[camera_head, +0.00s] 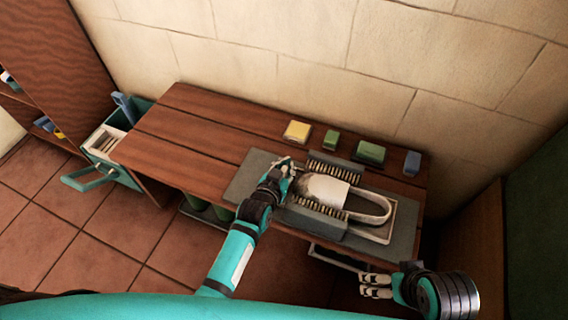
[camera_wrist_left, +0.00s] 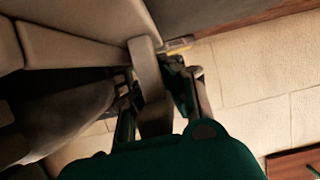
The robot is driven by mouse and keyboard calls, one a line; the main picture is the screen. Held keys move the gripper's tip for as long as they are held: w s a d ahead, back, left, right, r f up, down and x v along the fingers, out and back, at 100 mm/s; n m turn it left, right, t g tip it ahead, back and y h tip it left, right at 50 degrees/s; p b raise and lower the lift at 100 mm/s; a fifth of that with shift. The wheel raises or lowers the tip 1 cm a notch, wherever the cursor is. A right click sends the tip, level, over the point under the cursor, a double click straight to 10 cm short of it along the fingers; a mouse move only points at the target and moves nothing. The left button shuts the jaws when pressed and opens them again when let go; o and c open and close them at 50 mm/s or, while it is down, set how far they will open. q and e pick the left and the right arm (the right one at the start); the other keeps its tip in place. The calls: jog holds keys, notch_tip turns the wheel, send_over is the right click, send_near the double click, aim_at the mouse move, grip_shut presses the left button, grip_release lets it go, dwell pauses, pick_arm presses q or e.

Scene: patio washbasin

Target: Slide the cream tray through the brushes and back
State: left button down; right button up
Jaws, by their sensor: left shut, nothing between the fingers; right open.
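The cream tray (camera_head: 338,191) lies on a grey base (camera_head: 244,180) on the wooden table, between two rows of brushes. The back row of brushes (camera_head: 332,171) and the front row (camera_head: 318,207) flank it. The tray's left part looks dark and smudged, and its long loop handle (camera_head: 386,212) reaches right. My left gripper (camera_head: 287,170) is shut and empty at the tray's left end; I cannot tell whether it touches. In the left wrist view its fingers (camera_wrist_left: 158,95) are close up and dim. My right gripper (camera_head: 370,285) is open and empty, in front of the table.
A yellow block (camera_head: 297,131), green blocks (camera_head: 369,152) and a blue block (camera_head: 412,163) stand along the table's back by the wall. A teal box (camera_head: 104,150) is left of the table (camera_head: 190,140). The table's left half is bare.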

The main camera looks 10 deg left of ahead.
pick_arm(q)
jog(key=c, duration=2)
grip_release()
jog(key=shift+c, duration=0.2)
jog(key=o, duration=0.8)
jog(key=shift+a, duration=0.1)
jog(key=v, duration=1.2)
